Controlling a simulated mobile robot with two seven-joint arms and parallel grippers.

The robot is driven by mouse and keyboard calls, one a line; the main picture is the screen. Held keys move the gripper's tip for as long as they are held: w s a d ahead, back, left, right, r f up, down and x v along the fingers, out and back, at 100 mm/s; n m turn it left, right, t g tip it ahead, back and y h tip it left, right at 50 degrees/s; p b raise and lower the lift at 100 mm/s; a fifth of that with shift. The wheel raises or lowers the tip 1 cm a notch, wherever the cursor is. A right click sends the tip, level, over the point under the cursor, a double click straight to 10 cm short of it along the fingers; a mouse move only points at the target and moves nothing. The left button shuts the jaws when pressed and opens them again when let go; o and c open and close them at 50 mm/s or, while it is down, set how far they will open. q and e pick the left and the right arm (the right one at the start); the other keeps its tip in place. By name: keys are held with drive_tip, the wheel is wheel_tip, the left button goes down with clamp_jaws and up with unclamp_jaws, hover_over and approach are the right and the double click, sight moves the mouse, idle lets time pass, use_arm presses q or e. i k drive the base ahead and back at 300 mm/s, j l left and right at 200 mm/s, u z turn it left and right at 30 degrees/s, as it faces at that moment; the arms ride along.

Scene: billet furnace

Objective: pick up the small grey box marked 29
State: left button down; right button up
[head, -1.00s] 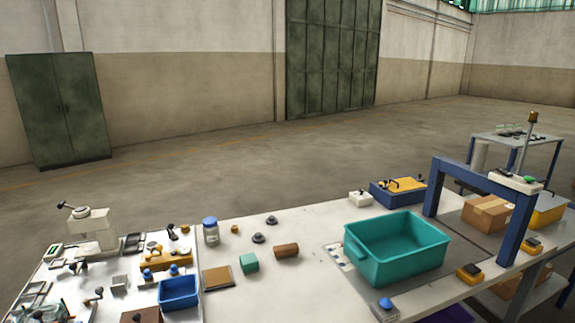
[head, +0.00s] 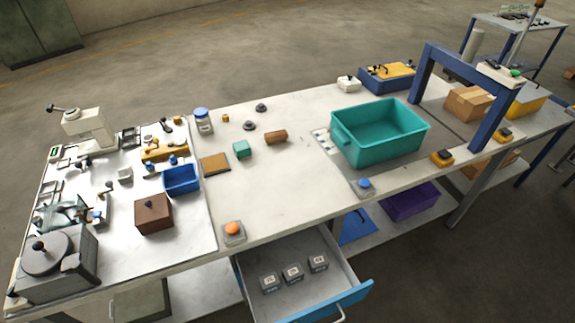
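Three small grey boxes stand in a row inside an open drawer below the table front: a left one (head: 270,283), a middle one (head: 292,274) and a right one (head: 317,262). Each has a pale label on top, but the marks are too small to read, so I cannot tell which is 29. The drawer (head: 338,302) has a blue front and is pulled out toward me. Neither of my grippers is in view.
Above the drawer, an orange button (head: 233,229) sits near the table edge (head: 285,216). A teal bin (head: 378,150) stands to the right, and a brown box (head: 154,216) and a blue tray (head: 181,180) to the left. The drawer floor around the boxes is clear.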

sight(291, 275)
drive_tip(key=k+l+u, duration=0.1)
drive_tip(key=l, duration=0.25)
drive_tip(key=k+l, duration=0.1)
drive_tip(key=k, duration=0.5)
drive_tip(key=i+l+u, duration=0.2)
drive_tip(key=u, duration=0.15)
drive_tip(key=i+l+u, duration=0.45)
drive_tip(key=l+u, duration=0.2)
drive_tip(key=i+l+u, duration=0.1)
drive_tip(key=l+u, duration=0.2)
drive_tip(key=i+l+u, duration=0.1)
drive_tip(key=l+u, duration=0.6)
drive_tip(key=l, duration=0.15)
drive_tip(key=l+u, duration=0.3)
drive_tip(key=l, duration=0.15)
